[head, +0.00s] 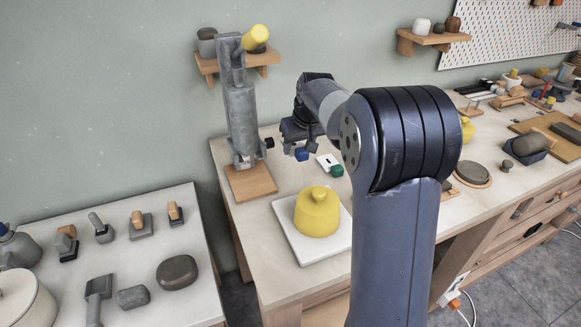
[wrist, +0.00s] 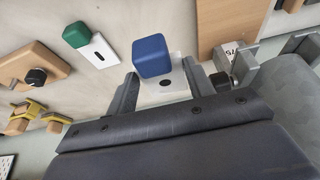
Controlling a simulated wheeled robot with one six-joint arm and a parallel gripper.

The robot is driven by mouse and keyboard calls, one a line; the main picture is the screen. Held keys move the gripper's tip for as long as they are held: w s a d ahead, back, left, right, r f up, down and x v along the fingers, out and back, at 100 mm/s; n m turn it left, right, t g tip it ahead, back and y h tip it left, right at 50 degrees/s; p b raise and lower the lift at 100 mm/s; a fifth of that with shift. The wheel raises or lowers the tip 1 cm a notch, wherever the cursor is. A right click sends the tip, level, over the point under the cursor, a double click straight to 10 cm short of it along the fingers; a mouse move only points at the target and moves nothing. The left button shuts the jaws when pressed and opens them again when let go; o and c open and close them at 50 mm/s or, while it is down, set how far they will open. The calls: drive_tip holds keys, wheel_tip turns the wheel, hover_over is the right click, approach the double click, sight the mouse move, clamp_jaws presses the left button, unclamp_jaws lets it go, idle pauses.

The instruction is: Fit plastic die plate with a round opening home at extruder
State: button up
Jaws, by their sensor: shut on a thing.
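The extruder (head: 241,115) is a tall grey upright tube with a yellow lever grip (head: 256,38), standing on a wooden base (head: 251,183). The round-opening die plate (wrist: 180,86) is white with a dark round hole and a blue block (wrist: 153,55). The block also shows in the head view (head: 301,155). My gripper (wrist: 162,88) is shut on this die plate, one finger on each side, and holds it right of the extruder. Grey metal parts (wrist: 245,70), probably the extruder's, show at the right of the wrist view. The head view hides most of the plate.
A second white die plate (head: 325,160) with a slot and a green block (head: 337,171) lies close by. A yellow knobbed mound (head: 317,213) stands on a white board (head: 285,209) in front. The wall shelf (head: 237,65) is behind the extruder.

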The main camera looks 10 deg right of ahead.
sight(296, 178)
wheel_tip(296, 178, down, 10)
drive_tip(key=shift+r+p, duration=0.2)
drive_tip(key=shift+p, duration=0.1)
drive_tip(key=shift+f+b, duration=0.3)
drive_tip(key=o, duration=1)
drive_tip(key=shift+r, duration=0.1)
drive_tip(key=shift+p, duration=0.3)
